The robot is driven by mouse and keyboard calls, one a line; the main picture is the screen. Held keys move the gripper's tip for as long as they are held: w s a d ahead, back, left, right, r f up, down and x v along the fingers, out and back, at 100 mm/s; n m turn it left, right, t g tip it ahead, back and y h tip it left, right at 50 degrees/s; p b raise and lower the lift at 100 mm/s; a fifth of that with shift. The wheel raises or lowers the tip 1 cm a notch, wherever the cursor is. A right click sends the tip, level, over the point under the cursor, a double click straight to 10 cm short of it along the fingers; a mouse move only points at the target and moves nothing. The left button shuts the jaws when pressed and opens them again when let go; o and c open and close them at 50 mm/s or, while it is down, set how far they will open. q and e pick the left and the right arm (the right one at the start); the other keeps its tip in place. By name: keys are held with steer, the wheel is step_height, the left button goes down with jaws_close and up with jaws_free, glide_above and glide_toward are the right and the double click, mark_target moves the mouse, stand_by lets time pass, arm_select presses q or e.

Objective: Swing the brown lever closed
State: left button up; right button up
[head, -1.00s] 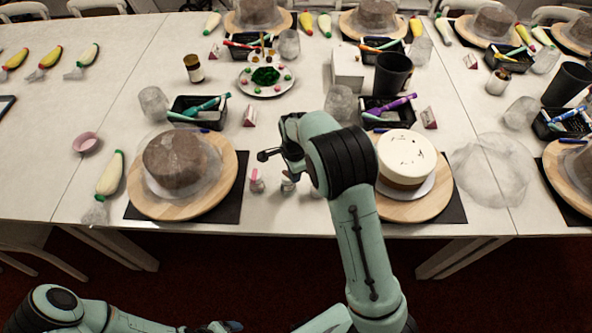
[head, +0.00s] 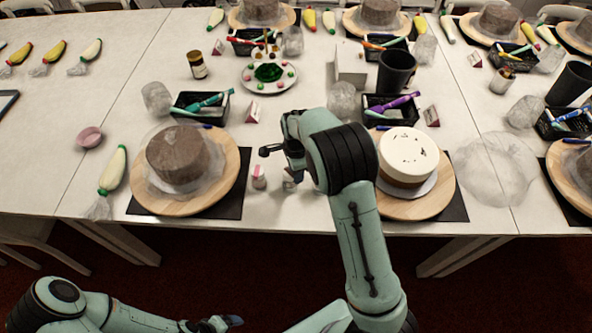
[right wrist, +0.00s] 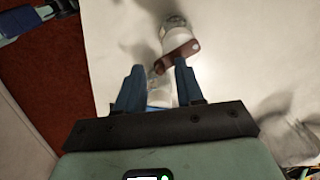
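The brown lever (right wrist: 178,53) shows in the right wrist view as a short reddish-brown bar, lying at a slant beside a small clear-and-white container (right wrist: 174,28). My right gripper (right wrist: 156,72) points down at the table with its two blue fingers apart. The lever lies just beyond the fingertips, close to the right-hand finger; I cannot tell if they touch. A pale, blurred thing shows between the fingers. In the head view my right gripper (head: 291,178) is mostly hidden by its wrist, and the lever cannot be made out. My left gripper (head: 217,324) is low at the bottom edge, away from the table.
A small pink-topped bottle (head: 259,177) stands just left of my right gripper. A brown cake (head: 178,158) on a wooden turntable (head: 225,185) is to the left, a white cake (head: 407,153) to the right. Black tool trays (head: 199,107) stand behind.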

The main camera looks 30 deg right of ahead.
arm_select(q)
steer(key=shift+w+r+p, duration=0.6)
steer(key=shift+w+r, duration=0.2)
steer(key=shift+w, duration=0.05)
arm_select(e)
step_height(320, 180, up, 13)
steer(key=shift+r, duration=0.2)
arm_select(q)
steer(key=shift+s, duration=0.1)
arm_select(e)
steer(key=shift+f, duration=0.1)
